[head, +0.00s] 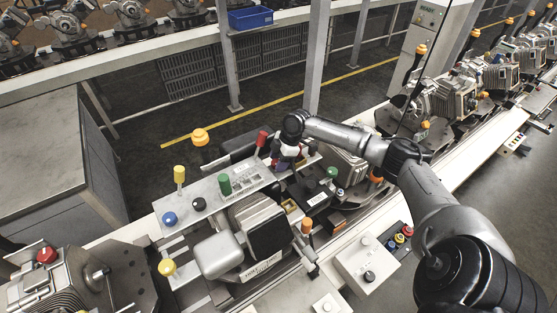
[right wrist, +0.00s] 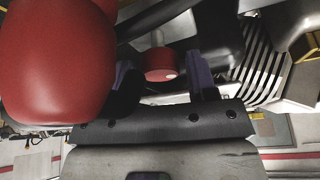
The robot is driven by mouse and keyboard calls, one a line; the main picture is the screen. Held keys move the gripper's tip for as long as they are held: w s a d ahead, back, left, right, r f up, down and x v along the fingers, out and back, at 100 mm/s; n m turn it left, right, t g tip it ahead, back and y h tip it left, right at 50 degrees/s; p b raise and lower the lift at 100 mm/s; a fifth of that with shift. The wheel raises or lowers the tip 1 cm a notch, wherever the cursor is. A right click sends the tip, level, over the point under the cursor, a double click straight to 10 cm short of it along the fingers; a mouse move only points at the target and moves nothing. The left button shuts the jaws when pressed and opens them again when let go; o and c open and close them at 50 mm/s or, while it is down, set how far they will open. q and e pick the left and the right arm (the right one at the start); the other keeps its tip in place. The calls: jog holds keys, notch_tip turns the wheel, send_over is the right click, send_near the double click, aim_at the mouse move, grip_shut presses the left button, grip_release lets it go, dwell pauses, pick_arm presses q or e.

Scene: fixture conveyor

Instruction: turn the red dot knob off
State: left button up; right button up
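My right gripper (head: 284,158) is over the fixture plate (head: 228,184) on the conveyor in the head view. In the right wrist view, a small round red knob (right wrist: 161,65) lies between the two dark purple fingers of the gripper (right wrist: 161,80), with a gap on each side. The fingers are open; whether they reach down around the knob I cannot tell. A large red handle (right wrist: 55,62) fills the left of that view; a red handle (head: 261,138) also stands beside the gripper in the head view. No red dot marking can be made out. My left gripper is not in view.
A green knob (head: 224,184), a yellow knob (head: 179,174) and a blue knob (head: 170,218) stand on or by the plate. An orange-topped post (head: 308,226) is nearer. A control box (head: 365,262) with a black knob sits at the conveyor's front edge.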

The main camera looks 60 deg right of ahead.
jog(key=c, duration=0.7)
jog(key=shift+o, duration=0.2)
jog(key=shift+w+n, duration=0.1)
jog(key=shift+n, duration=0.2)
jog(key=shift+n+g+y+b, duration=0.3)
jog(key=shift+n+b, duration=0.35)
jog(key=shift+n, duration=0.25)
jog(key=shift+w+d+n+g+b, duration=0.1)
jog(key=shift+n+g+b, duration=0.3)
jog(key=shift+n, duration=1.2)
jog(key=shift+g+y, duration=0.3)
jog(key=o, duration=0.9)
